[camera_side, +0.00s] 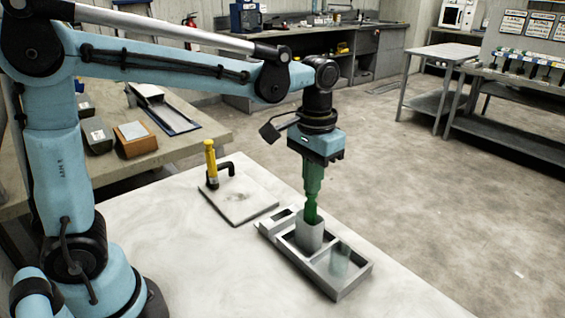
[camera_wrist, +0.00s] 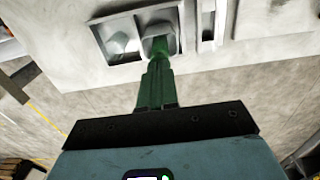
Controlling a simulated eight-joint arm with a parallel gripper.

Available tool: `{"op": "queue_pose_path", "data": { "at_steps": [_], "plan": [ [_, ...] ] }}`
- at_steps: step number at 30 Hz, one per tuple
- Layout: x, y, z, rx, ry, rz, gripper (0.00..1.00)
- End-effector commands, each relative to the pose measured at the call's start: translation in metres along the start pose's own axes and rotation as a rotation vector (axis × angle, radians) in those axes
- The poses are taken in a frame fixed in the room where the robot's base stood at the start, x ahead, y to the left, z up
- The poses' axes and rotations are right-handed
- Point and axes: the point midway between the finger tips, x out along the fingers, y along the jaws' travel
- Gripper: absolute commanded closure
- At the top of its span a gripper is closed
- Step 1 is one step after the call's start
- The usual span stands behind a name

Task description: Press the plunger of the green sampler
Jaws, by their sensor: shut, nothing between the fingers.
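The green sampler (camera_side: 311,216) stands upright in a grey block in the tray (camera_side: 354,283). Only its upper part shows above the block, and its lower part is hidden inside. My gripper (camera_side: 312,197) points straight down over it with its green fingers shut and nothing between them. The fingertips are at the sampler's top; whether they touch or press the plunger I cannot tell. In the wrist view, my gripper (camera_wrist: 155,66) lines up with the green sampler (camera_wrist: 159,46), and the fingers hide part of it.
A clear cup (camera_side: 340,262) stands in the tray's front compartment. A yellow sampler (camera_side: 211,163) stands upright by a black bracket on a pale plate (camera_side: 240,205), left of the tray. The white tabletop in front is clear. A side bench with boxes (camera_side: 135,138) lies behind.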

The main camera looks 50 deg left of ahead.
Motion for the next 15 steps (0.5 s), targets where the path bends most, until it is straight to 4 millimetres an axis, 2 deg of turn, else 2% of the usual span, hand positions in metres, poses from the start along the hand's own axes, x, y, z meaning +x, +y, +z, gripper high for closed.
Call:
{"op": "queue_pose_path", "data": {
  "at_steps": [15],
  "plan": [
    [0.0049,0.0,0.0,0.0,0.0,0.0,1.0]
  ]
}}
